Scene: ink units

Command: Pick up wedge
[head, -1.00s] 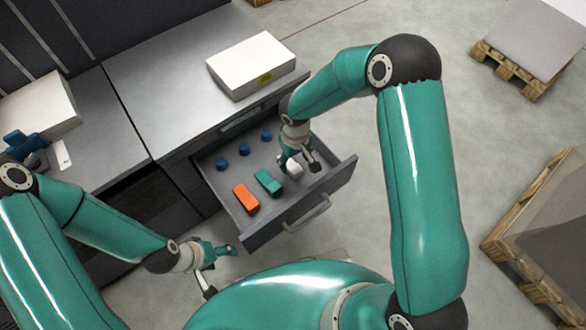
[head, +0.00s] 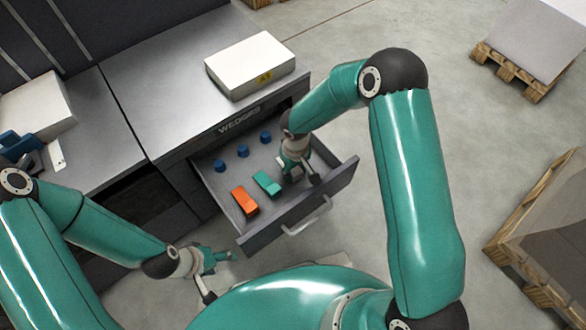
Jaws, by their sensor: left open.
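An open drawer (head: 285,222) marked WEDGES holds an orange wedge (head: 245,201) and a teal wedge (head: 267,183), lying apart on its floor. A white wedge seen earlier at the right is now hidden behind my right gripper (head: 301,178). That gripper reaches down inside the drawer, to the right of the teal wedge. Whether its fingers are open or shut on the white wedge cannot be told. My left gripper (head: 219,276) is open and empty, outside the drawer in front of the cabinet.
Several blue knobs (head: 242,151) stand along the drawer's back. A white box (head: 250,65) lies on the grey counter (head: 160,60) above. The drawer's front wall and handle (head: 308,216) stand near my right gripper. Pallets (head: 520,70) stand on the floor at the right.

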